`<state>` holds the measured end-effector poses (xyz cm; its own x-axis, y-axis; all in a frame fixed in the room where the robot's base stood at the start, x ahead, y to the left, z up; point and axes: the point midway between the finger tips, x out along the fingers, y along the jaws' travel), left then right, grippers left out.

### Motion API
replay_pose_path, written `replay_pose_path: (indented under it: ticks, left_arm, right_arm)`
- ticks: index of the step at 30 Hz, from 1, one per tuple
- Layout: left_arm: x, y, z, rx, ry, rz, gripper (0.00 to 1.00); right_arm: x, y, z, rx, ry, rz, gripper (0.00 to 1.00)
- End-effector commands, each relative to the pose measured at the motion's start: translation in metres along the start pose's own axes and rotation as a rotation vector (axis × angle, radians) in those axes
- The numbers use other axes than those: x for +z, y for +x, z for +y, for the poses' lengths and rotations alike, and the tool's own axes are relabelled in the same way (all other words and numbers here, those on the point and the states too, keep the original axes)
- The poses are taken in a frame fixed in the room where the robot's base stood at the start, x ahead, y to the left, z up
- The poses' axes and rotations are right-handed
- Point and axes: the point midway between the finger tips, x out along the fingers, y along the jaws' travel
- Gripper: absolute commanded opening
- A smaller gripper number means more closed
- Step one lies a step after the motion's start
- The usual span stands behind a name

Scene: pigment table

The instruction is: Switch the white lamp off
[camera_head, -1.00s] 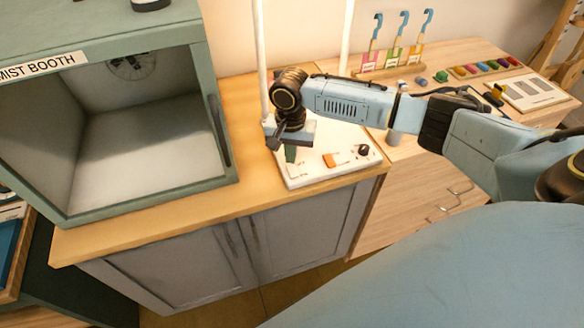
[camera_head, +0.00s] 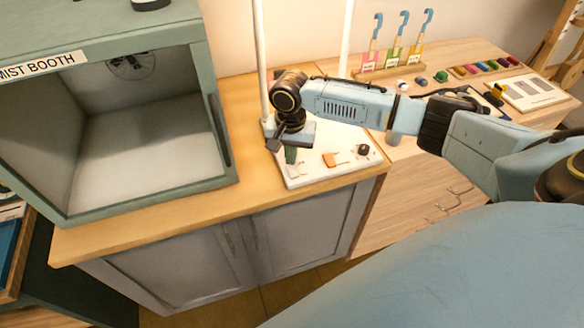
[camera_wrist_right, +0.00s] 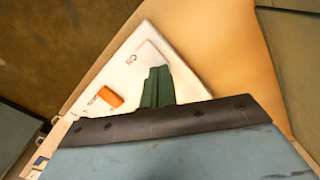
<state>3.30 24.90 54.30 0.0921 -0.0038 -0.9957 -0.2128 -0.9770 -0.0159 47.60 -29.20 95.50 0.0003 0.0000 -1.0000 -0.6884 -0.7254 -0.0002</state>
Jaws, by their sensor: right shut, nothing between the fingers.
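The white lamp's base (camera_head: 315,177) sits on the wooden counter, with two white posts rising from its back; the lamp's top is out of view. On the base are an orange rocker switch (camera_head: 335,159), a black knob (camera_head: 363,150) and a pale switch plate (camera_head: 293,170). My right gripper (camera_head: 290,156) is shut and empty, pointing down over the left part of the base. In the right wrist view its green fingers (camera_wrist_right: 157,88) lie in front of the pale plate, with the orange switch (camera_wrist_right: 110,96) to their left. Whether they touch the plate, I cannot tell. My left gripper is not in view.
The green mist booth (camera_head: 228,150) stands open on the counter to the left. At the right, a wooden table (camera_head: 440,155) bears a rack of colored tools (camera_head: 395,68), color pans (camera_head: 485,66) and a white palette board (camera_head: 530,92). The counter front is clear.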

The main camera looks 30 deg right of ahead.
Motion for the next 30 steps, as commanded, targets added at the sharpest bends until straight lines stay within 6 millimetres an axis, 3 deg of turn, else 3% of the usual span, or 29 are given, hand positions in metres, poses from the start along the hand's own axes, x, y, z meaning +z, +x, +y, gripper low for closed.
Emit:
replay_pose_path:
  ticks: [30]
  left_arm:
    - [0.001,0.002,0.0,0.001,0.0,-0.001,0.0]
  right_arm:
    - [0.001,0.015,0.0,0.001,0.0,-0.002,0.0]
